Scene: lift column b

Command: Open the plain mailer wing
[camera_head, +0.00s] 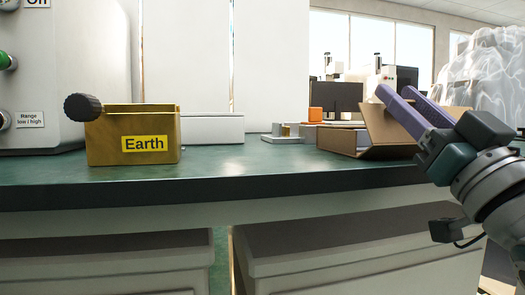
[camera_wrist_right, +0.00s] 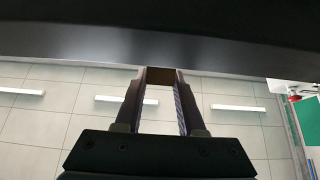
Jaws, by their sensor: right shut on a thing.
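The brown cardboard mailer (camera_head: 341,141) sits on the green bench at the right. A raised brown panel, the mailer wing (camera_head: 382,124), stands tilted on its near side. My right gripper (camera_head: 395,92) reaches in from the right, its two purple-grey fingers on the raised wing. In the right wrist view a small brown piece of the wing (camera_wrist_right: 160,78) shows between the fingertips (camera_wrist_right: 160,84), so the gripper is shut on it. The fingers and hand hide part of the mailer's right side. My left gripper is not in view.
A brass box labelled Earth (camera_head: 102,143) with a black knob stands at the left, before a grey cabinet (camera_head: 60,70). Small grey blocks (camera_head: 284,136) and an orange block (camera_head: 315,114) lie left of the mailer. Clear wrapping (camera_head: 485,70) rises behind my arm. The bench front (camera_head: 240,175) is clear.

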